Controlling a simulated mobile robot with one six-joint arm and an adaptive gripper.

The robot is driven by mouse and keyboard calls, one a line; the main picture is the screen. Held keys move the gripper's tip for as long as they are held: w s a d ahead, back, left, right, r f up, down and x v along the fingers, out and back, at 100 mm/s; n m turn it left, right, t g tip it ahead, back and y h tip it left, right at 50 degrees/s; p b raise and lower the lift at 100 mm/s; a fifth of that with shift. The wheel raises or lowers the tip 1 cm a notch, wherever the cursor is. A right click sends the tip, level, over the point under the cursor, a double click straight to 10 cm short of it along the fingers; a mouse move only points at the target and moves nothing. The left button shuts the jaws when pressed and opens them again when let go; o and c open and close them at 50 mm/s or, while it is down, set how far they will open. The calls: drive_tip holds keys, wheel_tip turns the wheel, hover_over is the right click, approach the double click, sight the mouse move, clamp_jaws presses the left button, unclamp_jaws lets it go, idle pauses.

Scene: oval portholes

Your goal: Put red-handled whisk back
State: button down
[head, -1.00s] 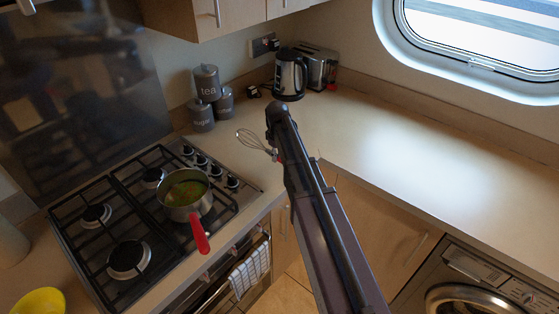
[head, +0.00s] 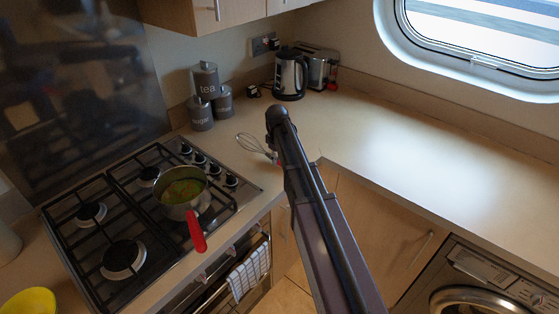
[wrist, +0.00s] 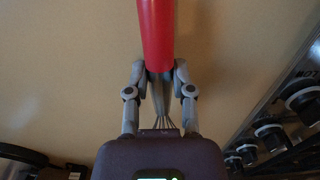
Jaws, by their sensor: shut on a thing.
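The red-handled whisk shows in the wrist view as a thick red handle (wrist: 156,32) with a grey neck and thin wires pointing toward my wrist. My gripper (wrist: 160,72) is shut on it around the lower end of the handle, one finger on each side. In the head view the whisk's wire loops (head: 251,144) stick out left of my arm, over the counter between the hob and the corner. I cannot tell whether the whisk touches the counter.
A pot (head: 184,207) with a red handle and greenish contents stands on the gas hob (head: 70,235). Grey canisters (head: 201,115), a kettle (head: 290,76) and a toaster (head: 321,68) stand at the back. A yellow bowl (head: 30,303) is at lower left. The right-hand counter (head: 430,165) is clear.

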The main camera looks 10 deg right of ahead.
drive_tip(key=shift+f, duration=0.15)
drive_tip(key=shift+c, duration=2.4)
unclamp_jaws()
drive_tip(key=shift+r, duration=0.2)
wheel_tip(320, 180, up, 12)
drive_tip(key=p, duration=1.2)
drive_tip(key=s+a+m, duration=0.2)
drive_tip(key=s+m, duration=0.5)
drive_tip(key=s, duration=1.7)
drive_tip(key=shift+s+a, duration=0.2)
drive_tip(key=shift+a, duration=0.1)
